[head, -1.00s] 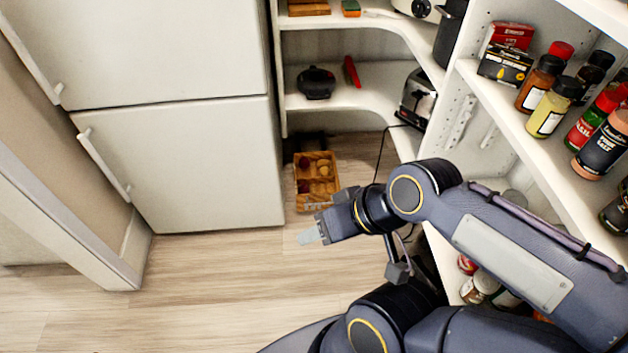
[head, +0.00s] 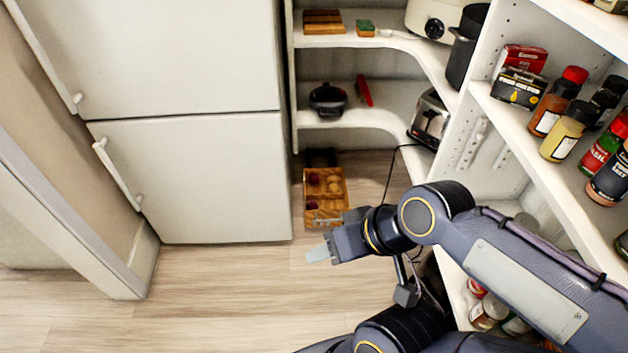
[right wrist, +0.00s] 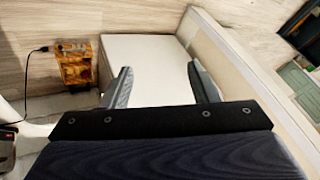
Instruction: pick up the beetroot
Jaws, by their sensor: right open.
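A dark red, round thing that looks like the beetroot (head: 314,179) lies in a wooden crate (head: 341,206) on the floor, below the corner shelves. Its details are too small to make out. My right gripper (head: 324,240) is open and empty, in front of the crate in the head view and apart from it. In the right wrist view the open fingers (right wrist: 158,72) have nothing between them, and the crate (right wrist: 91,73) shows to their left. My left gripper is not in view.
A white fridge (head: 195,180) stands left of the crate. White shelves (head: 400,75) hold a toaster (head: 430,118), a black pot (head: 327,98) and several spice jars at the right. A dark cord (head: 390,175) hangs near the crate. The floor (head: 220,285) in front is clear.

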